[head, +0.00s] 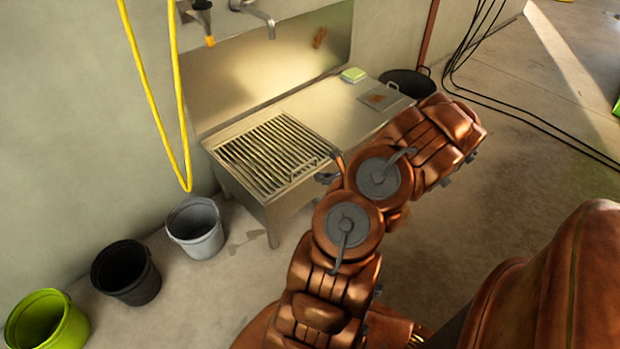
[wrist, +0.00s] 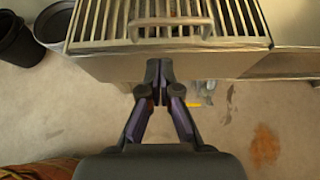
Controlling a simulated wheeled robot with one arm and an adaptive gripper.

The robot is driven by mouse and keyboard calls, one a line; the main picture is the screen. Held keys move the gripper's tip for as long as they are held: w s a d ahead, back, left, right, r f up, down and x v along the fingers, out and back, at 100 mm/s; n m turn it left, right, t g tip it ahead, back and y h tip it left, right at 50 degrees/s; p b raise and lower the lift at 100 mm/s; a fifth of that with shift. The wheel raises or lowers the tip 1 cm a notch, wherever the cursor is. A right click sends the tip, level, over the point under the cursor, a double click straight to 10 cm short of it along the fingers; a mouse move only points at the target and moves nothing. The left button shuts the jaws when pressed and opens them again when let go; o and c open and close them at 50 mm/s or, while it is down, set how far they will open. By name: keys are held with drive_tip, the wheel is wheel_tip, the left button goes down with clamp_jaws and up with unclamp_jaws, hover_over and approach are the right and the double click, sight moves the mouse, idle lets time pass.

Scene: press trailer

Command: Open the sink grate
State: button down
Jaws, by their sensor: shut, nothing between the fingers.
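The sink grate (head: 268,152) is a slatted metal panel lying flat and closed on the left part of the metal sink unit (head: 330,108). It also shows at the top of the wrist view (wrist: 105,20). A bar handle (head: 306,170) stands at its front edge, and the handle spans the middle of the grate's near edge in the wrist view (wrist: 170,22). My gripper (wrist: 159,66) is shut and empty, with its fingertips just short of the sink's front edge, below the handle in that picture. In the head view my arm partly hides the gripper (head: 325,178).
A grey bucket (head: 195,230), a black bucket (head: 126,274) and a green bucket (head: 46,322) stand left of the sink. A yellow hose (head: 152,95) hangs by the wall. A green sponge (head: 353,75) lies on the counter. A black tub (head: 408,83) is behind it.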

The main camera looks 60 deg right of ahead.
sight(304, 173)
drive_tip(key=b+x, duration=0.2)
drive_tip(key=x, duration=0.6)
drive_tip(key=shift+w+f, duration=0.15)
drive_tip(key=shift+w, duration=0.05)
drive_tip(key=shift+w+d+f, duration=0.15)
drive_tip(key=shift+w, duration=0.35)
